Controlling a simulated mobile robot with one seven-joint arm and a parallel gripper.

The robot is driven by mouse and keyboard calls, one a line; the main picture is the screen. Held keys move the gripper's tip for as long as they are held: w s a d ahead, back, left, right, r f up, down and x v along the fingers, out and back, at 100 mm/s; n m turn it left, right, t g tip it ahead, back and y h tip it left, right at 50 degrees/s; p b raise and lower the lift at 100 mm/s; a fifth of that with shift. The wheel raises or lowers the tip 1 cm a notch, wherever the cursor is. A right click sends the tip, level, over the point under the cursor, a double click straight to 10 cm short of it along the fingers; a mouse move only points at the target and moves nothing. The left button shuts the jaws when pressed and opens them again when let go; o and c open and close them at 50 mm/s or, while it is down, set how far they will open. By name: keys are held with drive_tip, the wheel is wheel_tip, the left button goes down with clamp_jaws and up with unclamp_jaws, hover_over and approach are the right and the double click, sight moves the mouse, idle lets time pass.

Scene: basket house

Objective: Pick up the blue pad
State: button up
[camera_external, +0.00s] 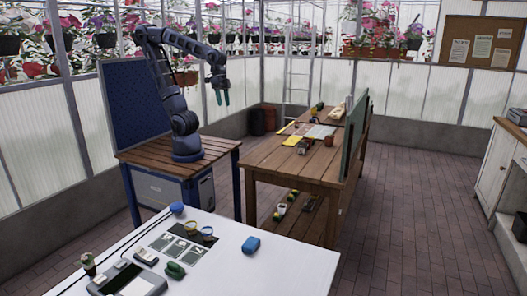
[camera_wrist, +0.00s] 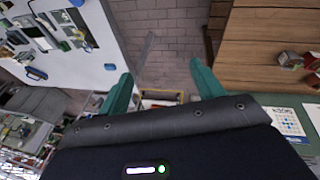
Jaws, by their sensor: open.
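The blue pad (camera_external: 251,244) is a small rounded block lying on the white table (camera_external: 300,265), near its right part. A small blue piece near the table edge in the wrist view (camera_wrist: 110,67) looks like the same pad. My gripper (camera_external: 221,98) hangs high in the air, fingers down, far above and away from the pad. In the wrist view its two teal fingers (camera_wrist: 160,80) are spread, with nothing between them.
The white table also holds a blue round item (camera_external: 177,208), picture cards (camera_external: 178,247), small cups, a green item (camera_external: 175,270) and a grey device (camera_external: 128,282). A wooden workbench (camera_external: 270,160) with tools and a green upright board (camera_external: 355,135) stands behind. Brick floor lies between.

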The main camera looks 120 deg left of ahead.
sight(252, 241)
drive_tip(key=w+d+f+n+g+h, duration=0.25)
drive_tip(key=w+d+f, duration=0.35)
drive_tip(key=w+d, duration=0.45)
drive_tip(key=w+d+f+n+g+h, duration=0.1)
drive_tip(key=w+d+f+n+h, duration=0.45)
drive_tip(key=w, duration=0.75)
drive_tip(key=w+d+f+n+h, duration=0.1)
drive_tip(key=w+d+f, duration=0.3)
drive_tip(key=f, duration=0.4)
drive_tip(key=w+d+f+n+h, duration=0.1)
drive_tip(key=w+d+f+n, duration=0.3)
drive_tip(key=d+f, duration=0.3)
drive_tip(key=w+d+f+n+h, duration=0.1)
drive_tip(key=w+d+f+n, duration=0.2)
drive_tip(key=f, duration=0.6)
drive_tip(key=shift+w+d, duration=1.25)
drive_tip(key=shift+w, duration=0.05)
drive_tip(key=shift+w+x, duration=0.15)
drive_tip(key=shift+x, duration=2.6)
drive_tip(key=shift+w+x, duration=0.1)
drive_tip(key=shift+x, duration=2.6)
drive_tip(key=shift+r, duration=0.1)
drive_tip(key=shift+c, duration=0.3)
drive_tip(key=c, duration=1)
